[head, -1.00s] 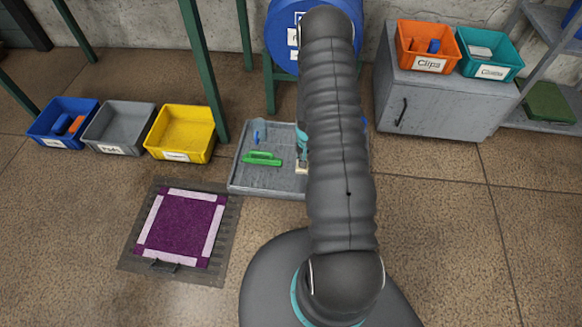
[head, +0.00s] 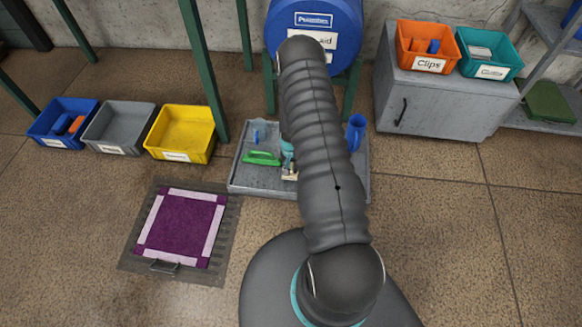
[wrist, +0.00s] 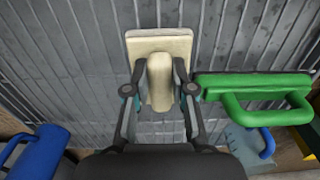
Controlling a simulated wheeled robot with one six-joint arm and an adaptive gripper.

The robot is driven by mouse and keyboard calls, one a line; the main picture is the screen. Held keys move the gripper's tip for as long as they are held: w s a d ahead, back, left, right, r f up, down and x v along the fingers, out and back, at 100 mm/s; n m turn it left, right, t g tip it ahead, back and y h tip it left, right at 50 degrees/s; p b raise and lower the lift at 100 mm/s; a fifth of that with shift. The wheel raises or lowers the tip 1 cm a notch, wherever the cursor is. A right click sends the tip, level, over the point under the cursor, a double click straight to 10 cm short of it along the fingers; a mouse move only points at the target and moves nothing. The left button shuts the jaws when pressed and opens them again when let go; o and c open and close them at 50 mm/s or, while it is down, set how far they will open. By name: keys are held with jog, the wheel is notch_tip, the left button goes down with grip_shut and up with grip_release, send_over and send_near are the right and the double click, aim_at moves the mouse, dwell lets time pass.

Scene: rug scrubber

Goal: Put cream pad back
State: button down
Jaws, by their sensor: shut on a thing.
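The cream pad (wrist: 160,50) is a flat cream block with a raised grip. In the wrist view, my gripper (wrist: 162,90) has its two fingers closed on either side of that grip. In the head view, the cream pad (head: 290,173) shows small beside my arm, over the front of the grey tray (head: 245,188). I cannot tell whether it touches the tray. My arm covers much of the tray's middle. On the floor to the left are a blue bin (head: 38,134), a grey bin (head: 92,140) and a yellow bin (head: 152,143); their labels are too small to read surely.
A green-handled tool (wrist: 250,85) lies close right of the pad. A blue jug (head: 356,132) stands at the tray's right. A purple rug (head: 180,228) lies front left. A blue drum (head: 315,22) stands behind. Open floor lies right of my base.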

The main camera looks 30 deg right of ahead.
jog(key=shift+f, duration=0.15)
jog(key=c, duration=1)
grip_release()
